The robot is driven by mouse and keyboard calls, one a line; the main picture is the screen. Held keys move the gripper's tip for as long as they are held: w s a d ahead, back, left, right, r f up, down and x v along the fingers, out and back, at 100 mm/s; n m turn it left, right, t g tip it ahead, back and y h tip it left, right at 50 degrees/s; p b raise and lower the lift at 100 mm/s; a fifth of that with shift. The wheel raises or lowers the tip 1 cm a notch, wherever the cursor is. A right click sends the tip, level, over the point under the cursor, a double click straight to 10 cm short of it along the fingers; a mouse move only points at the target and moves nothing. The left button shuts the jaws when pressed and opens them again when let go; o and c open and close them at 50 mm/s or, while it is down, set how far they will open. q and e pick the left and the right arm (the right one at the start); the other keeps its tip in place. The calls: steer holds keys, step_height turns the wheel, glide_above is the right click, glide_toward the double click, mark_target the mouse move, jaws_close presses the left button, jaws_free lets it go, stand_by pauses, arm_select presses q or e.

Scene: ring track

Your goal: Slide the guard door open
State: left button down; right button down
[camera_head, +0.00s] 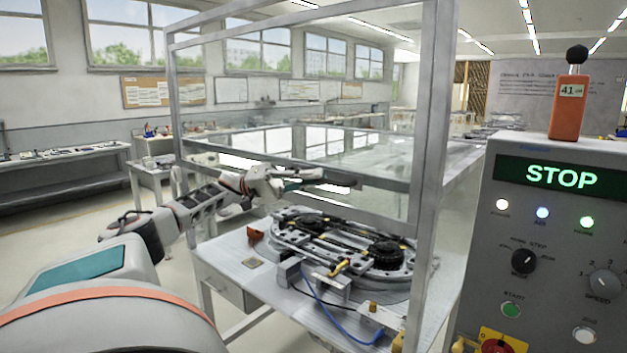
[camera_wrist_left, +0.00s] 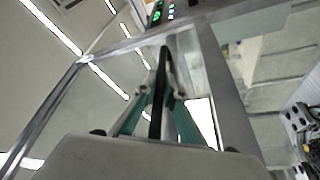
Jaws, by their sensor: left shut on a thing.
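The guard door is a clear panel in a grey metal frame (camera_head: 375,180) on the tall enclosure above the worktable. My left gripper (camera_head: 312,178) is at its lower rail, with the arm reaching in from the left. In the left wrist view, the teal fingers of my left gripper (camera_wrist_left: 162,88) are closed on a dark upright bar, the door handle (camera_wrist_left: 165,60). The grey door frame (camera_wrist_left: 228,85) runs close beside the fingers in that view. The handle is mostly hidden by the fingers in the head view. My right gripper is not in view.
The ring track (camera_head: 340,240) lies on the worktable (camera_head: 235,265) below my left gripper. A grey control panel (camera_head: 555,260) with a lit STOP display stands at the right, with an orange device (camera_head: 568,108) on top. Enclosure posts (camera_head: 430,130) stand close to the arm.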

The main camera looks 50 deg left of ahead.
arm_select(q)
steer(key=c, duration=2.4)
jaws_free()
steer(key=shift+a, duration=0.1)
steer(key=v, duration=0.7)
steer(key=shift+s+a, duration=0.2)
